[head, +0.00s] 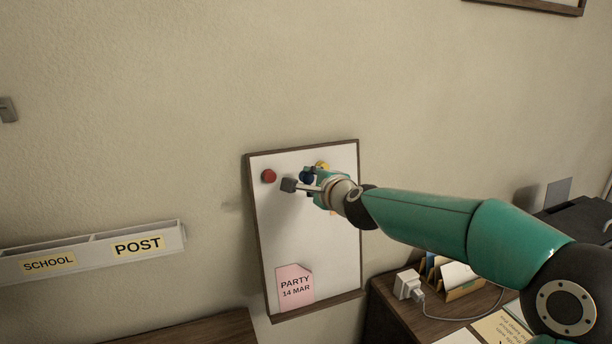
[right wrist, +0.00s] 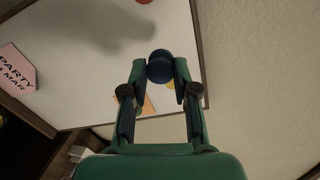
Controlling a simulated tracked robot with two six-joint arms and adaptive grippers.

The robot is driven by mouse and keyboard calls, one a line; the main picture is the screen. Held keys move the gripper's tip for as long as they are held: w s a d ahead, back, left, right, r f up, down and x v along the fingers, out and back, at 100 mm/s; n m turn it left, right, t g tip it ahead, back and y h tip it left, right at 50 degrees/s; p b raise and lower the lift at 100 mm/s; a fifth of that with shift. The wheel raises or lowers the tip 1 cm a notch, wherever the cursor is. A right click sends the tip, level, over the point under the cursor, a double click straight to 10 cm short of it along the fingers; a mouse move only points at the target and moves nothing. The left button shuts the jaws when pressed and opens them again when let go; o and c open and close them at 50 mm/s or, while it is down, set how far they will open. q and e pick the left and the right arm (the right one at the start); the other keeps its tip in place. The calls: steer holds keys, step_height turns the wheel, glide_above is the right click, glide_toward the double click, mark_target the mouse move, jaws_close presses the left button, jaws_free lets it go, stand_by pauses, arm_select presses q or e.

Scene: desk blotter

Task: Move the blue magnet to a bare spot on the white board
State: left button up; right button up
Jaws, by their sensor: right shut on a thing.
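The white board (head: 280,235) hangs on the wall in a dark wooden frame. My right gripper (head: 299,180) is in front of its upper part, shut on the blue magnet (head: 306,177). In the right wrist view the blue magnet (right wrist: 159,66) sits between the two fingertips. I cannot tell whether it touches the board. My left gripper is not in view.
A red magnet (head: 269,176) is on the board's upper left, a yellow one (head: 322,166) behind my gripper. A pink party note (head: 295,287) is at lower left. An orange paper (right wrist: 149,106) is partly hidden. The board's middle is bare.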

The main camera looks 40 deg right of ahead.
steer(key=shift+r+p, duration=0.15)
steer(key=shift+p, duration=0.35)
steer(key=shift+w+f, duration=0.2)
steer(key=shift+x, duration=2.6)
steer(key=shift+w+d+p, duration=0.25)
steer(key=shift+w+p, duration=0.05)
steer(key=shift+w, duration=0.3)
steer(key=o, duration=1.1)
